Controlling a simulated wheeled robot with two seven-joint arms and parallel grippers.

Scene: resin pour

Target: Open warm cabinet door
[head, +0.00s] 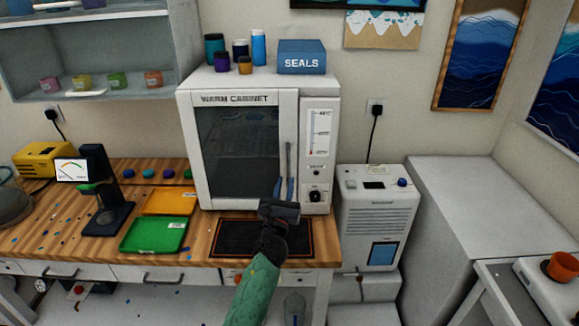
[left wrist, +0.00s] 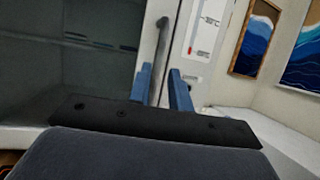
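The white warm cabinet (head: 188,140) stands on the wooden bench, and its dark-glass door (head: 237,150) looks shut. The upright grey door handle (head: 288,158) runs along the door's right edge; it also shows in the left wrist view (left wrist: 162,38). My left gripper (head: 284,187) is in front of the handle's lower part, its blue fingers pointing at the cabinet. In the left wrist view the fingers (left wrist: 163,88) are apart, with the handle just beyond and roughly in line with the gap. Contact cannot be made out. My right gripper is not in view.
A black mat (head: 235,238) lies before the cabinet, with green (head: 152,235) and yellow (head: 168,202) trays to its left. A SEALS box (head: 301,57) and several jars stand on top. A white appliance (head: 380,215) stands to the right.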

